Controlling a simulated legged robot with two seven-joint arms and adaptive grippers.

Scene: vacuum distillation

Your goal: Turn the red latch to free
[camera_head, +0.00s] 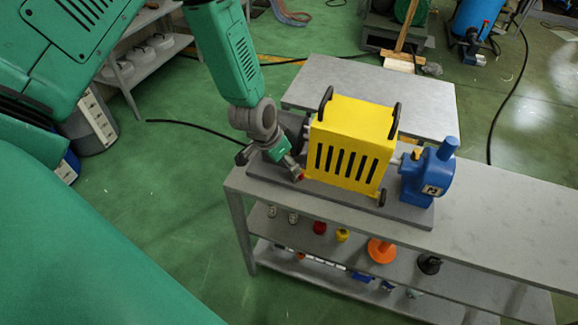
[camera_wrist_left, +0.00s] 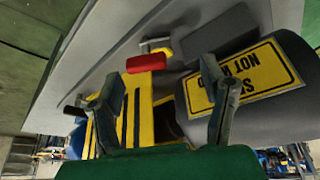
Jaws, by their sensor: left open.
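The red latch (camera_wrist_left: 146,62) shows in the left wrist view as a small red block at the end of a yellow strip. In the head view only a small bit of red (camera_head: 301,176) shows, at the lower left corner of the yellow slotted guard (camera_head: 350,140). My left gripper (camera_head: 291,172) comes down from the upper left to that corner. In the left wrist view its two fingers (camera_wrist_left: 162,72) are apart, with the latch between and beyond the fingertips. Nothing is held. Whether a finger touches the latch cannot be told. My right gripper is not in view.
A blue pump (camera_head: 428,175) stands right of the guard on the same grey base. A grey cylinder with a yellow label (camera_wrist_left: 243,80) lies close to one finger. The grey table (camera_head: 500,213) is clear at right. Several small parts lie on the shelves below.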

